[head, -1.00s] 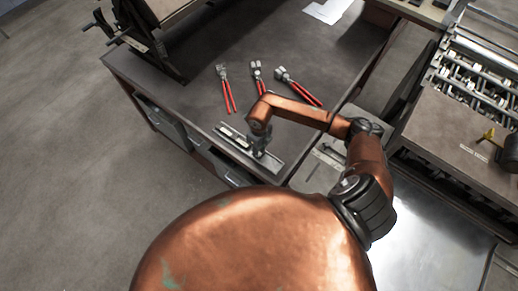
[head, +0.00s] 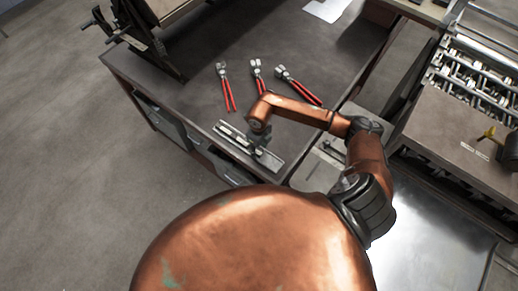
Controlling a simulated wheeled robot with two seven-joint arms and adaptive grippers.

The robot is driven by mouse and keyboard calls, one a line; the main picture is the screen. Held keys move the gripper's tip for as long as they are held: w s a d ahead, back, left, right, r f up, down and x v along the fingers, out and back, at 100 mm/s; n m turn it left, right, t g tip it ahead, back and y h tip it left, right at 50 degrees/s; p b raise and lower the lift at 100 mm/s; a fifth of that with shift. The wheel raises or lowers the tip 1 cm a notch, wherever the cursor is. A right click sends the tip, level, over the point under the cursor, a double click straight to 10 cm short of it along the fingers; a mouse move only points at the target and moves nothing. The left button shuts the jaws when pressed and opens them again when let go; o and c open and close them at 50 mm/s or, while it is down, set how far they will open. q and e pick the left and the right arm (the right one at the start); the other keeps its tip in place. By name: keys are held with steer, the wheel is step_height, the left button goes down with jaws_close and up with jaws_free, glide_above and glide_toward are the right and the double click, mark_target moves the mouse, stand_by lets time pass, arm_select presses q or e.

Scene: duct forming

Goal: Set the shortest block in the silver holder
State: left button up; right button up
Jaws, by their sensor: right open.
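A long silver holder (head: 273,162) lies along the near edge of the dark workbench, in the middle of the head view. My right arm reaches over it from the right, and my right gripper (head: 261,143) is over the middle of the holder, fingers open. The gripper covers part of the holder. Small pale and dark shapes show on the holder's left part, but they are too small to tell as separate blocks or to compare in height. I cannot tell whether the gripper touches anything there. My left gripper is not in view.
Three red-handled hand tools, left (head: 227,88), middle (head: 258,75) and right (head: 298,86), lie behind the holder. A dark machine (head: 150,35) stands at the bench's back left. A roller machine (head: 450,110) stands at the right.

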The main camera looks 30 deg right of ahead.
step_height(320, 180, up, 12)
stand_by(0.6)
steer(key=shift+w, duration=0.1)
